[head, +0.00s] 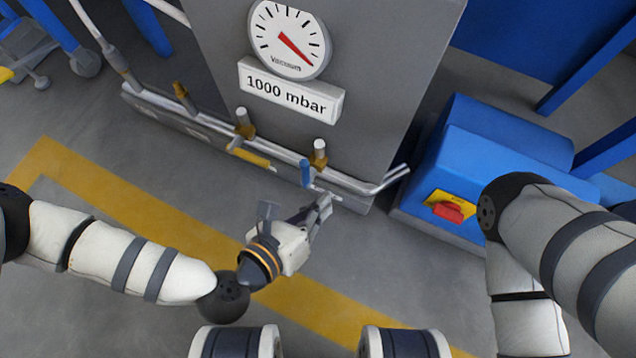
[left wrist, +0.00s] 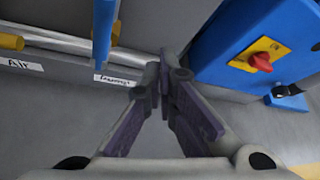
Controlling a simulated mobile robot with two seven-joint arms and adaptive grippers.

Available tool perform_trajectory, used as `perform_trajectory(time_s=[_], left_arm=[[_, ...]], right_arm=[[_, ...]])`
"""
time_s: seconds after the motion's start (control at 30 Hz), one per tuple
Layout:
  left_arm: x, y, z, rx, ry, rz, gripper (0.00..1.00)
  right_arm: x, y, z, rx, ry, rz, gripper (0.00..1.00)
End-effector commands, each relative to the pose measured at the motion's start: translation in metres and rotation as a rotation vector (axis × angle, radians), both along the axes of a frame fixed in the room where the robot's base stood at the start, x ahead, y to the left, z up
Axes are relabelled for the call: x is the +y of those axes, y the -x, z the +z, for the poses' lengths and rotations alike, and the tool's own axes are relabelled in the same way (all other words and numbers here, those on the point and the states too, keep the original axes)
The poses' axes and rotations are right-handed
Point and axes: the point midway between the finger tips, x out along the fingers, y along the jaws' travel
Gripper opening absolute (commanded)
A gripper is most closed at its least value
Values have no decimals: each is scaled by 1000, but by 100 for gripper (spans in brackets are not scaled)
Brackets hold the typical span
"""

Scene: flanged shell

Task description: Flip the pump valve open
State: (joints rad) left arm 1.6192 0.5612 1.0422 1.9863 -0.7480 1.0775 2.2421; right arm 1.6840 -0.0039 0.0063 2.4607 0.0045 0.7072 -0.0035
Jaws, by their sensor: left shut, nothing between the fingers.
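The pump valve has a blue lever (head: 305,173) on the pipe at the base of the grey cabinet. The lever stands across the pipe, and its brass body (head: 320,158) is beside it. In the left wrist view the lever (left wrist: 105,40) is close, at the upper left, above a white label (left wrist: 118,80) that seems to read "Pump". My left gripper (head: 323,204) is shut and empty, just right of and below the lever. In the left wrist view its fingertips (left wrist: 163,75) are together, apart from the lever. My right arm shows, but its gripper is out of view.
A yellow-handled valve (head: 250,157) sits left of the blue lever. The gauge (head: 290,40) sits above a "1000 mbar" sign (head: 290,90). A blue box (head: 490,170) with a red switch (head: 447,208) stands at right. The floor in front is clear.

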Motion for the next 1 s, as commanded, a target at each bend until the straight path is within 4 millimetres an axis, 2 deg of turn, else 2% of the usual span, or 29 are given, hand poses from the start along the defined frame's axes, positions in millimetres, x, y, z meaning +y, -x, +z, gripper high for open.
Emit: perform_trajectory(time_s=[0.03, 0.2, 0.4, 0.93, 1.0], left_arm=[[14, 6, 2, 0, -7, 5, 0], [45, 28, 2, 0, -4, 4, 0], [67, 43, 1, -2, -3, 3, 0], [70, 46, 1, -2, -2, 1, 0], [72, 51, 4, -4, -42, -14, 0]], right_arm=[[0, 0, 4, -3, 1, -1, 0], [-1, 0, 9, -6, 2, -1, 0], [-1, 0, 11, -7, 2, -2, 0], [-1, 0, 11, -7, 3, -3, 0], [0, 2, 18, -9, 8, -13, 0]])
